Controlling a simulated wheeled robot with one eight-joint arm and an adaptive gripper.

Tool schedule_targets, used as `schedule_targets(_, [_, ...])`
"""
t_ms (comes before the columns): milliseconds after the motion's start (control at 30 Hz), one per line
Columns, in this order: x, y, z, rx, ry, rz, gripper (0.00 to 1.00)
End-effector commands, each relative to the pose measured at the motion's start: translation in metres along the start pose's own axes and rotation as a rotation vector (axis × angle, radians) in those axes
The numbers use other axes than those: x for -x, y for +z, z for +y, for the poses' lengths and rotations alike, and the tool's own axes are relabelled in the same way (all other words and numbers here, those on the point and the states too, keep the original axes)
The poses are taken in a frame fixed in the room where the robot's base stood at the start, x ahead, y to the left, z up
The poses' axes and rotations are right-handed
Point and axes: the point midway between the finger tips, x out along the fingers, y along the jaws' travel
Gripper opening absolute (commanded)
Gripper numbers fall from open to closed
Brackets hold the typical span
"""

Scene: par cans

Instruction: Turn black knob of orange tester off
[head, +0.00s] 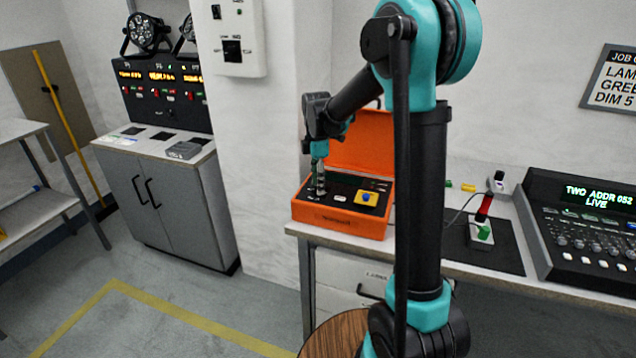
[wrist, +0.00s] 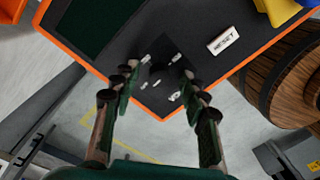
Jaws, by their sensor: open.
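The orange tester (head: 336,219) is an open case on the bench, with its lid raised behind a black panel. In the wrist view its black panel (wrist: 205,75) has an orange rim. My gripper (head: 320,190) points down over the left part of the panel. In the wrist view my gripper (wrist: 160,76) is open, its two fingers apart over the panel's corner. A dark shape, seemingly the black knob (wrist: 163,74), lies between the fingertips with white marks around it. Its pointing direction is too dark to tell. My gripper hides the knob in the head view.
A white RESET key (wrist: 224,40) and a yellow block with a blue knob (head: 368,198) are on the same panel. A lighting console (head: 585,225) and a black mat stand to the right. A round wooden top (head: 330,340) is in front of the bench.

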Motion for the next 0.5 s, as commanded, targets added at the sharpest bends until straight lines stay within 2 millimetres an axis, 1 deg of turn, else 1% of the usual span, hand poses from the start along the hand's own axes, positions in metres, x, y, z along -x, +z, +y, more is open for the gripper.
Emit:
schedule_targets(167, [0.004,0.0,0.0,0.0,0.0,0.0,0.44])
schedule_targets(267, [0.015,0.0,0.0,0.0,0.0,0.0,0.44])
schedule_targets(367, [0.033,0.0,-0.001,0.0,0.0,0.0,0.44])
schedule_targets(500, [0.063,0.0,-0.001,0.0,0.0,0.0,0.44])
